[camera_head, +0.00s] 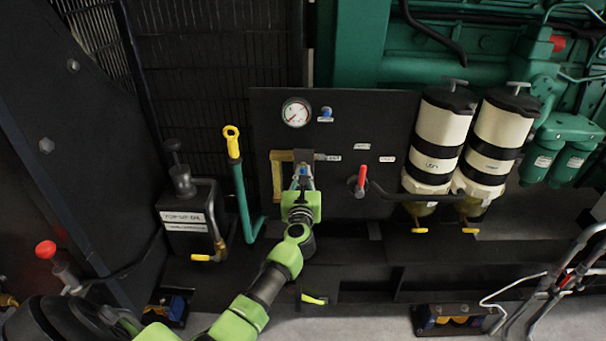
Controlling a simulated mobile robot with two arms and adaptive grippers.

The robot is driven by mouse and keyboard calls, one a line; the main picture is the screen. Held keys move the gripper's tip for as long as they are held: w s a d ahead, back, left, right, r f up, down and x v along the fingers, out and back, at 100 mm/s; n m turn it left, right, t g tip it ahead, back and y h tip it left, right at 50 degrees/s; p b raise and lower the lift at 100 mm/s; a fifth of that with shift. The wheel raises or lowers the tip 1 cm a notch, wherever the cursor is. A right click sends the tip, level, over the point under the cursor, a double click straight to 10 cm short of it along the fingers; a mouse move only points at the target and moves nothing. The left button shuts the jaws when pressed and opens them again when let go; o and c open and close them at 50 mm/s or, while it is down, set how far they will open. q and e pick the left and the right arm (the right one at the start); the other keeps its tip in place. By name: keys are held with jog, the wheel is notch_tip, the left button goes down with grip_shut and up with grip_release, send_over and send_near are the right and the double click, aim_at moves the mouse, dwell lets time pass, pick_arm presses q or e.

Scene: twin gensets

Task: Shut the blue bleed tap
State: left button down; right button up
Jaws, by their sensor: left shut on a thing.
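My left gripper (303,180) is raised to the black panel (342,194), below the pressure gauge. It is shut on a small handle with a patch of blue (303,170) showing between the fingertips, which I take to be the blue bleed tap. The fingers hide most of it, so its turn angle cannot be told. A brass-coloured pipe (277,176) stands just left of the fingertips. A separate small blue knob (327,112) sits higher on the panel, beside the gauge (296,112). My right gripper is not in view.
A red lever (362,176) stands on the panel right of the gripper. Two white filter canisters (438,135) are further right. A green lever with a yellow grip (232,140) and a black top-up oil tank (186,229) stand to the left.

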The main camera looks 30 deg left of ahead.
pick_arm(q)
jog(key=shift+r+m+p, duration=0.1)
jog(key=shift+m+p, duration=0.65)
jog(key=shift+m, duration=0.25)
jog(key=m+p, duration=0.1)
jog(key=m, duration=0.1)
jog(key=shift+m, duration=0.3)
jog(key=m+p, duration=0.2)
jog(key=m, duration=0.1)
jog(key=shift+m, duration=0.3)
jog(key=m+p, duration=0.1)
jog(key=m, duration=0.2)
jog(key=shift+m+p, duration=0.3)
jog(key=shift+p, duration=0.1)
jog(key=m+p, duration=0.2)
jog(key=m, duration=0.4)
jog(key=m+p, duration=0.2)
jog(key=m, duration=0.3)
jog(key=shift+m, duration=0.4)
